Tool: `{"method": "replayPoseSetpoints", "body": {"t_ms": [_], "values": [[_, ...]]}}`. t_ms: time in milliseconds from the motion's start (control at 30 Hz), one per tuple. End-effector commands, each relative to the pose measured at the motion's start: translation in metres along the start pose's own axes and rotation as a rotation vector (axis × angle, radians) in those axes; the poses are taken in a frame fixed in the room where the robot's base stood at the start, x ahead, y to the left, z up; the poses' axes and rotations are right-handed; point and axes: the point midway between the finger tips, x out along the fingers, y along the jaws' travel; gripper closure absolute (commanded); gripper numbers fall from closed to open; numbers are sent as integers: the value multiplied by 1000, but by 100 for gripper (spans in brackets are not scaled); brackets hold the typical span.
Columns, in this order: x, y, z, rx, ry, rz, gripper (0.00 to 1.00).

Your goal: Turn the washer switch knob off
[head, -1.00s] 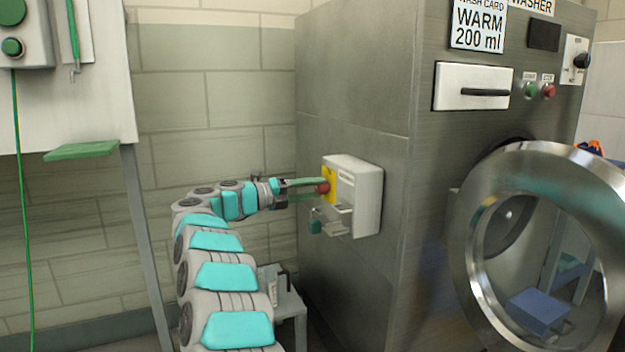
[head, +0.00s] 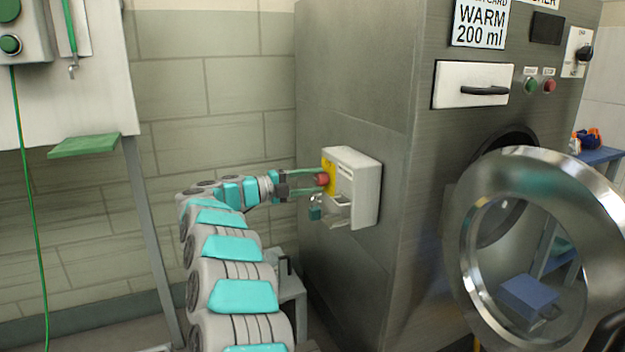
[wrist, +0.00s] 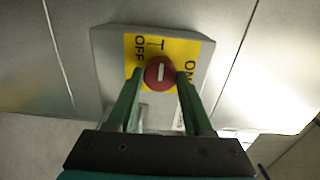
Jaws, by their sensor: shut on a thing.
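The washer switch is a white box (head: 366,190) on the side of the steel washer (head: 355,100). It has a yellow plate (wrist: 197,50) marked OFF and ON. The red knob (wrist: 160,73) sits on the plate, and its white bar points up in the wrist view, along the plate's black line between the two marks. My gripper (wrist: 158,76) is shut on the red knob, with one green finger on each side. In the head view my gripper (head: 318,180) reaches the knob (head: 323,180) from the left.
The round washer door (head: 465,235) stands open at the right. A small grey stand (head: 290,300) is on the floor below my arm. A green shelf (head: 85,146) juts out at the left. The wall behind my arm is bare.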

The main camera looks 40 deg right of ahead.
Motion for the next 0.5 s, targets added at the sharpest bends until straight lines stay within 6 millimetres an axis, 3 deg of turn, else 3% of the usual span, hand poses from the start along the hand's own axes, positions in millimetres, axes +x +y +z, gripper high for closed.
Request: {"method": "replayPoseSetpoints", "body": {"t_ms": [267,300,500], "values": [[-1,-1,1,-1,-3,-2,100],[-1,-1,1,0,-3,-2,47],[0,0,0,0,-2,-1,24]]}}
